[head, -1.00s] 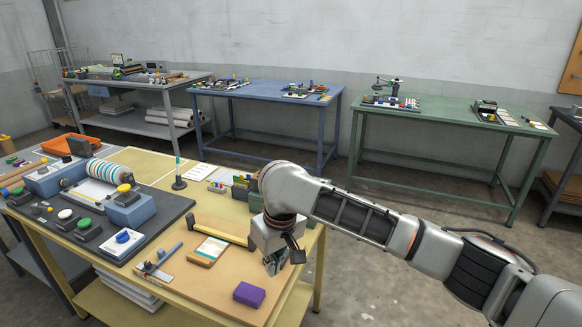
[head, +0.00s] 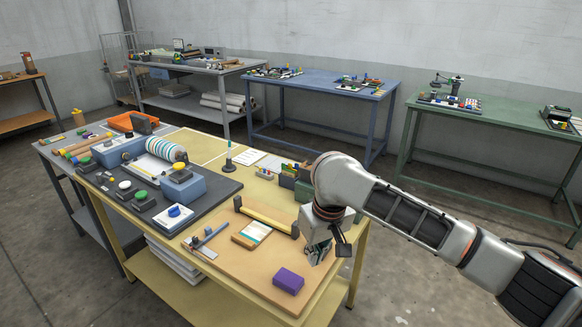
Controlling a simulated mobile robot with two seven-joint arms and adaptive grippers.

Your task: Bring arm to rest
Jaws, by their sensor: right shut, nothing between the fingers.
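My right arm comes in from the right in the head view. Its gripper (head: 318,252) points down over the right end of the yellow table (head: 345,262), above the brown board. The gripper is shut and empty, and its fingertips are small and partly dark in the picture. My left gripper does not show. The calender press with its striped roller (head: 166,150) stands on a dark base (head: 218,190) at the left of the table, apart from the gripper.
A purple block (head: 288,280) lies on the brown board (head: 240,275) near the gripper. A yellow bar (head: 266,217) and a small wooden block (head: 251,235) lie further left. A dark stand (head: 228,165) rises behind. Blue (head: 330,92) and green (head: 470,138) tables stand behind, with open floor between.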

